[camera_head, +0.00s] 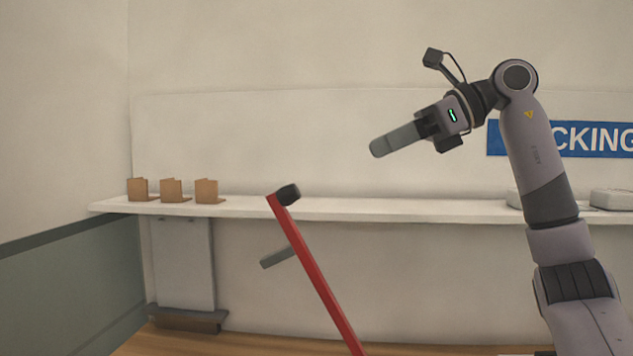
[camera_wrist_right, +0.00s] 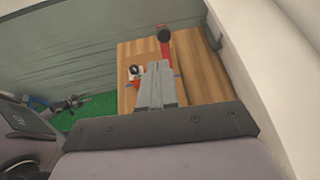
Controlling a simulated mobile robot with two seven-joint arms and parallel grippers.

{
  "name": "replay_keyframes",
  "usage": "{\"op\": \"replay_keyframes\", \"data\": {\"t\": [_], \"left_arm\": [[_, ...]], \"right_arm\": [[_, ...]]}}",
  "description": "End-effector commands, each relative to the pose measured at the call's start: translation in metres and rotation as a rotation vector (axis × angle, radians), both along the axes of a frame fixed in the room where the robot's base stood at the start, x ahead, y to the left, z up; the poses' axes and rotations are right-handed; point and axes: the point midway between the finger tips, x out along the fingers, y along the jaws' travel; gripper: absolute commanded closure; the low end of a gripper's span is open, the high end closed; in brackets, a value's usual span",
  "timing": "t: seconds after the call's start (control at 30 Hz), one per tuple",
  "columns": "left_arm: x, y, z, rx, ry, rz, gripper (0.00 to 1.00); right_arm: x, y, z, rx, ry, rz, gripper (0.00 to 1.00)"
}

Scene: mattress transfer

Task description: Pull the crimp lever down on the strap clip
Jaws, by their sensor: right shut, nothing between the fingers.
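A red lever (camera_head: 318,280) with a black knob (camera_head: 288,194) at its top rises at a slant, leaning left, in the head view. Its lower end runs out of the bottom of that picture. My right gripper (camera_head: 378,148) is shut and empty, up and to the right of the knob and clear of it. In the wrist view its closed fingers (camera_wrist_right: 155,68) point toward a wooden surface, with the red lever (camera_wrist_right: 164,48) just beyond their tips. The strap clip is not clearly made out. My left gripper cannot be made out in either view.
A grey bar (camera_head: 278,257) sticks out left of the lever. The wrist view shows a wooden surface (camera_wrist_right: 192,70), a small white-and-black item (camera_wrist_right: 135,72) and green ground (camera_wrist_right: 97,110).

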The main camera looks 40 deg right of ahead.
Motion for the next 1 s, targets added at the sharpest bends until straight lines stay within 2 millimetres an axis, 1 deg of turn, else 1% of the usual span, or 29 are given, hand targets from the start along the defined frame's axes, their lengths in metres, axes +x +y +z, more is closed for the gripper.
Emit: {"op": "replay_keyframes", "data": {"t": [0.03,0.13,0.4,0.53,0.67,1.0], "left_arm": [[0.000,0.000,0.000,0.000,0.000,0.000,0.35],[0.000,0.000,0.000,0.000,0.000,0.000,0.35],[0.000,0.000,0.000,0.001,0.001,0.001,0.35],[0.000,0.000,0.000,0.001,0.001,0.001,0.35],[0.000,0.000,0.000,0.001,0.001,0.001,0.35],[0.000,0.000,-0.003,0.001,0.001,0.001,0.35]], "right_arm": [[-0.005,-0.005,0.001,-0.007,0.004,-0.012,1.00],[-0.008,-0.009,0.000,-0.014,0.014,-0.020,1.00],[-0.007,-0.008,0.000,-0.014,0.014,-0.018,1.00],[-0.003,-0.005,-0.003,-0.013,0.015,-0.017,1.00],[0.010,0.003,-0.011,-0.015,0.018,-0.017,1.00],[0.064,0.038,-0.044,-0.013,0.017,-0.013,1.00]]}}
